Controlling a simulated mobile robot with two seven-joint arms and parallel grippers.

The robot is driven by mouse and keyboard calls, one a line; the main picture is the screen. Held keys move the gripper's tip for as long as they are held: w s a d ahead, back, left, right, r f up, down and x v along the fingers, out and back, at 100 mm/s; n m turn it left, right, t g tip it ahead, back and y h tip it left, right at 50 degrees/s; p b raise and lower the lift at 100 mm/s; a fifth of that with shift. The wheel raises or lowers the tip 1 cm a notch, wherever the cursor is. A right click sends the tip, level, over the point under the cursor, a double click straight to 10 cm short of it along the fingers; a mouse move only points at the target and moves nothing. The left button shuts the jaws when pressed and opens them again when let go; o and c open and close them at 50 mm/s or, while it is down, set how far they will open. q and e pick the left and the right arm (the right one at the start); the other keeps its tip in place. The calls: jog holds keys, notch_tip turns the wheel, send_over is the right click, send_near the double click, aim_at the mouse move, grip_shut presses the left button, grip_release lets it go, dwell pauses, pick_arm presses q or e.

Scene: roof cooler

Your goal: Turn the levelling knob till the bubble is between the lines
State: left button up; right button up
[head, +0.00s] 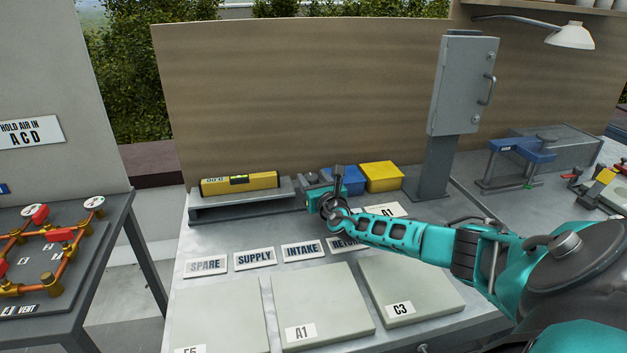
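A yellow spirit level (255,182) lies on a raised grey plate (245,199) at the back left of the bench. Its green vial (238,180) shows, but it is too small to tell where the bubble lies against the lines. A grey knob-like part (313,179) is just right of the plate, partly hidden by my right gripper. My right gripper (333,186) is at this part, its dark finger pointing up. I cannot tell whether it touches or grips it, or whether it is open. My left gripper is out of view.
Blue (346,178) and yellow (381,176) blocks stand behind my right gripper. A grey box on a post (463,85) rises to the right. Label cards such as SUPPLY (255,259) and pale panels (320,304) cover the bench front. A pipe table (60,270) is at left.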

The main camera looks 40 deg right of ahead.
jog(key=shift+o, duration=1.2)
jog(key=p+v, duration=0.2)
jog(key=v, duration=0.9)
jog(key=shift+s+f, duration=0.1)
jog(key=shift+s, duration=0.1)
jog(key=shift+v, duration=0.8)
jog(key=shift+w, duration=0.1)
jog(key=shift+a, duration=0.1)
